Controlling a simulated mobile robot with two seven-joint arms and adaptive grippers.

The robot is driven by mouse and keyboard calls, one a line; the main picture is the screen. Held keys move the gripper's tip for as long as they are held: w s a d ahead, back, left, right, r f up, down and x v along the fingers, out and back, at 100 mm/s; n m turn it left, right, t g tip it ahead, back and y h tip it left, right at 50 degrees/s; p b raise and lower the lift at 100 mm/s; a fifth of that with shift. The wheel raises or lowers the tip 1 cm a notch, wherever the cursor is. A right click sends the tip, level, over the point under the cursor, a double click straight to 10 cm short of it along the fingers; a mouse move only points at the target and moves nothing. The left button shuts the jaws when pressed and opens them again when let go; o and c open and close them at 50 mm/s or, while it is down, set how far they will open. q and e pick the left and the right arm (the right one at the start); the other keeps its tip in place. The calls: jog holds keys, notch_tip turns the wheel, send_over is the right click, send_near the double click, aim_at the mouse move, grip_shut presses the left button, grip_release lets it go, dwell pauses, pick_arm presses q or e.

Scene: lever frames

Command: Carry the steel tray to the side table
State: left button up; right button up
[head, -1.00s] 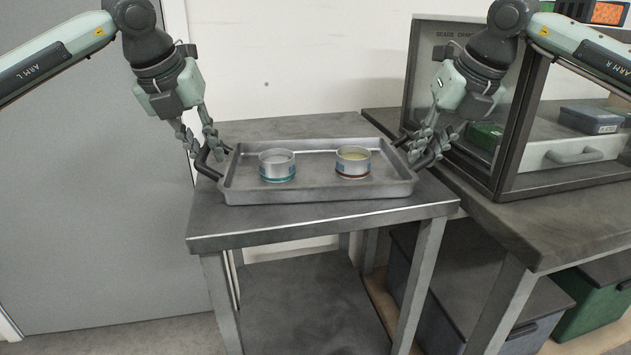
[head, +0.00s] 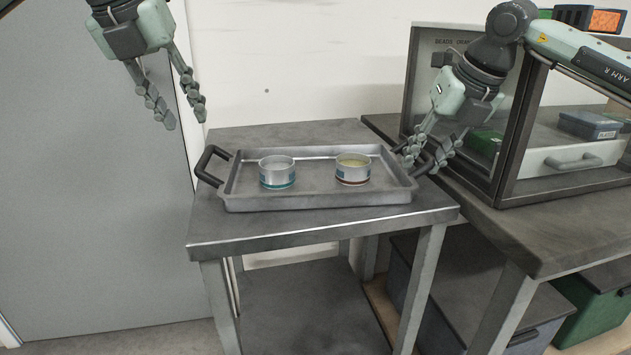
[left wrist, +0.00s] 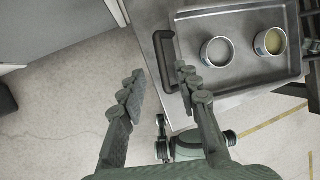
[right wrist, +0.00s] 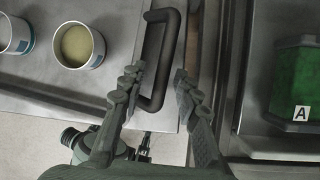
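The steel tray (head: 320,182) rests on a small grey steel table (head: 300,232). It carries a blue-banded tin (head: 277,172) and a red-banded tin (head: 353,169), both upright, the second with yellowish contents. My left gripper (head: 184,120) is open and empty, above and left of the tray's black left handle (head: 205,165). My right gripper (head: 423,165) is at the right handle; in the right wrist view the black handle (right wrist: 167,50) reaches between its parted fingers. Touch there is unclear.
A workbench (head: 540,220) with a glass-fronted cabinet (head: 512,130) stands close on the right, beside the right arm. In the right wrist view a green box (right wrist: 297,85) is near. A grey door (head: 90,200) is on the left. Table space behind the tray is bare.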

jog(key=shift+r, duration=5.05)
